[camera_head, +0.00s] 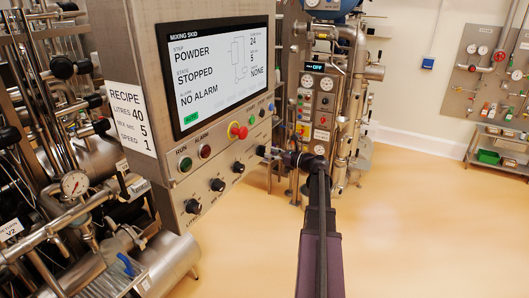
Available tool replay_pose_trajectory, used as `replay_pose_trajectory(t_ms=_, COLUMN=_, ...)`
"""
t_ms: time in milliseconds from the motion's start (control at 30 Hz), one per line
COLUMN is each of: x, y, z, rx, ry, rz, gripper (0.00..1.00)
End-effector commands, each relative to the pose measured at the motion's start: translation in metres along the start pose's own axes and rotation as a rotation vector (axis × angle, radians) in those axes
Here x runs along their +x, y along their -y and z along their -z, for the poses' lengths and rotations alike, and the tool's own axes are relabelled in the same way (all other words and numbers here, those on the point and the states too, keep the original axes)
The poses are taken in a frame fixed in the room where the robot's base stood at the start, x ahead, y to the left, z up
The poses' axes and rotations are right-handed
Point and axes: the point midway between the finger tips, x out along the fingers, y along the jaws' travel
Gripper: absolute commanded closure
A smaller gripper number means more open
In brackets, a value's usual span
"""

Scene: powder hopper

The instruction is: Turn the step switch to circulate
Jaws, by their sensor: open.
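The control panel (175,172) of the mixing skid fills the upper left. Its screen (215,75) reads step POWDER, state STOPPED, alarm NO ALARM. Along its lower front is a row of black knobs, with one at left (193,206), one in the middle (217,184) and one further right (238,166). A rightmost knob (261,150) is at my gripper's tips. Most knob labels are too small to read, so I cannot read which is the step switch. My gripper (271,152) is open at the rightmost knob; I cannot tell whether it touches it.
A red emergency stop (238,131) on yellow sticks out above the knobs, close to my gripper. Pipes and a gauge (75,184) crowd the left. A second skid panel (318,100) stands behind. The floor (430,235) at right is clear.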

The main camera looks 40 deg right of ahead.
Motion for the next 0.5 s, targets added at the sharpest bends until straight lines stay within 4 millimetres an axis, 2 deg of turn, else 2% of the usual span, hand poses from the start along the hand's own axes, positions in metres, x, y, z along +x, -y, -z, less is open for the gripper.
replay_pose_trajectory(t_ms=200, x=0.024, y=0.000, z=0.000, rx=0.000, ry=0.000, rz=-0.001, gripper=0.43)
replay_pose_trajectory(t_ms=500, x=0.032, y=-0.001, z=0.000, rx=0.000, ry=0.000, rz=-0.002, gripper=0.43)
